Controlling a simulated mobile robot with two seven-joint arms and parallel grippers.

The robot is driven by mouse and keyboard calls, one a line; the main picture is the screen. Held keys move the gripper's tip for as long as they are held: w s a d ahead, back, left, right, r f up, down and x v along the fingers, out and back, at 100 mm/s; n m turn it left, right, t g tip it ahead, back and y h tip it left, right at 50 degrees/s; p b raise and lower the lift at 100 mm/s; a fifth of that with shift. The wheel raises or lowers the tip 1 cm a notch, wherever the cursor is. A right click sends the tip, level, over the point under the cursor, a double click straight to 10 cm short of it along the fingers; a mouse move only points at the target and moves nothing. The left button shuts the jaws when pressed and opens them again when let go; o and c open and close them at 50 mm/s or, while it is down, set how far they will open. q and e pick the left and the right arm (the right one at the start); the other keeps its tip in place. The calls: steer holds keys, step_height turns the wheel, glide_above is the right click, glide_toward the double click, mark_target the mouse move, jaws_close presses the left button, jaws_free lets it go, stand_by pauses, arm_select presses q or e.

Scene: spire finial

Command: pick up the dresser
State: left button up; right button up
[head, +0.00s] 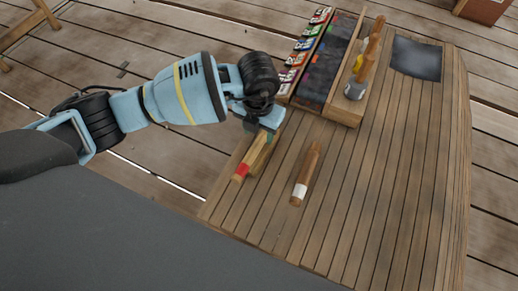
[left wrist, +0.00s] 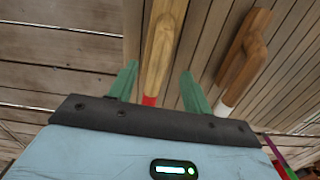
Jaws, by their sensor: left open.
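A wooden tool with a red band (head: 251,157) lies near the left edge of the plank table; it appears to be the dresser. In the left wrist view this red-banded tool (left wrist: 161,50) runs between the green fingers. My left gripper (head: 268,134) is open over its far part, with a finger on either side and gaps showing. Whether the fingers are level with the tool is unclear. A second wooden tool with a white band (head: 306,176) lies to the right; its bent shape shows in the left wrist view (left wrist: 243,55). My right gripper is out of view.
The plank table (head: 375,190) is bare at the front and right. A wooden rack of colourful packets (head: 302,58) and dark compartments stands behind the gripper. Upright wooden-handled tools (head: 367,60) stand at its right. A dark sheet (head: 417,58) lies at the back right.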

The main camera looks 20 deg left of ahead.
mark_target(259, 142)
arm_select(q)
steer(key=shift+f, duration=0.35)
step_height(259, 142, down, 4)
steer(key=shift+f+b, duration=0.2)
steer(key=shift+b, duration=0.9)
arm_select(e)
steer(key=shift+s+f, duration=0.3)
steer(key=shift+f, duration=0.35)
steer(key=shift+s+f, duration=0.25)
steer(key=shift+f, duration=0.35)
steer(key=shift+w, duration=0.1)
arm_select(q)
steer(key=c, duration=0.7)
steer(key=shift+w, duration=0.1)
jaws_close()
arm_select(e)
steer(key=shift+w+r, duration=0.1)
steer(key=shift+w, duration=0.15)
